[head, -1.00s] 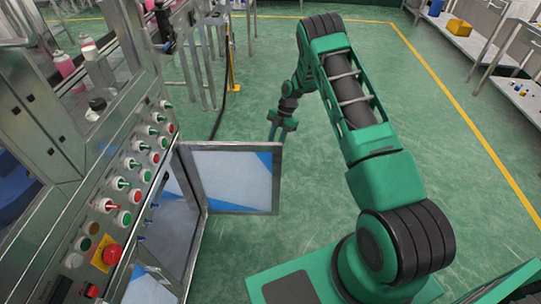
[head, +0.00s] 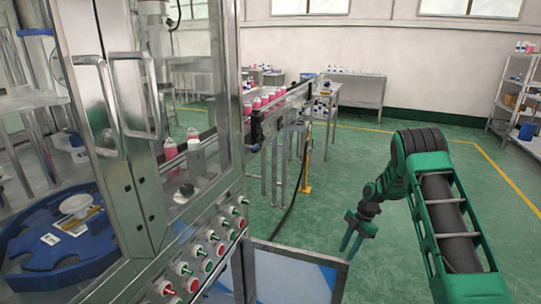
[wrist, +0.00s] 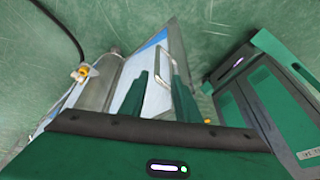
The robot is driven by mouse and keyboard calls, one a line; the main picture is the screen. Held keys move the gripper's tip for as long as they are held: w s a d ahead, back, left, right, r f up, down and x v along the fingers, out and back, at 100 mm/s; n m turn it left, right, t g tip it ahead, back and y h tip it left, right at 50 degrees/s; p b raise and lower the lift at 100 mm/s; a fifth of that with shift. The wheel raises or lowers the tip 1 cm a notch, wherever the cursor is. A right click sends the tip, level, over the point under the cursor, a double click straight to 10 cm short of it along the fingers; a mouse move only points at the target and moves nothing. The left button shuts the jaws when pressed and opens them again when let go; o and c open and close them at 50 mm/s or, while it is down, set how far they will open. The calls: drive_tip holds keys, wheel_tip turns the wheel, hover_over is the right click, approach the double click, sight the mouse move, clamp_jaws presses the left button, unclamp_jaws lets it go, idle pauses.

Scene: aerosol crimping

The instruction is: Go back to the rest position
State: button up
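My gripper (head: 352,243) hangs at the end of my green arm, over the green floor to the right of the crimping machine (head: 222,225). Its two fingers point down and stand apart with nothing between them. In the wrist view the fingers of my gripper (wrist: 158,85) are also apart and empty. Behind them shows the machine's open cabinet door (wrist: 172,65), with its blue and white panel. In the head view the top of this open door (head: 300,274) is just below and left of my gripper. My gripper touches nothing that I can see.
Pink bottles (head: 262,100) stand on a conveyor behind the machine. A yellow post (head: 306,172) and a black cable (head: 290,205) are near it. Shelves (head: 515,95) stand at the far right. The floor behind my arm is clear.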

drive_tip(key=s+d+r+m+h, duration=0.1)
drive_tip(key=s+d+r+m, duration=0.1)
drive_tip(key=s+r+m, duration=0.5)
drive_tip(key=s+d+r+m+t+h, duration=0.1)
drive_tip(key=s+d+r+m, duration=0.2)
drive_tip(key=r, duration=0.8)
drive_tip(key=s+d+r+m, duration=0.2)
drive_tip(key=s+r+m, duration=0.2)
drive_tip(key=s+r, duration=0.3)
drive_tip(key=s+r+m, duration=0.2)
drive_tip(key=s+m, duration=0.2)
drive_tip(key=s, duration=0.6)
drive_tip(key=s+r+m+h, duration=0.1)
drive_tip(key=s+r+m, duration=0.2)
drive_tip(key=s, duration=0.7)
drive_tip(key=s+a+r+m, duration=0.1)
drive_tip(key=s+r+m, duration=0.1)
drive_tip(key=s+m, duration=0.5)
drive_tip(key=s, duration=0.3)
drive_tip(key=shift+r+t+h, duration=0.2)
drive_tip(key=shift+t+h, duration=0.1)
drive_tip(key=shift+t, duration=0.1)
drive_tip(key=shift+a, duration=0.1)
drive_tip(key=shift+s, duration=0.1)
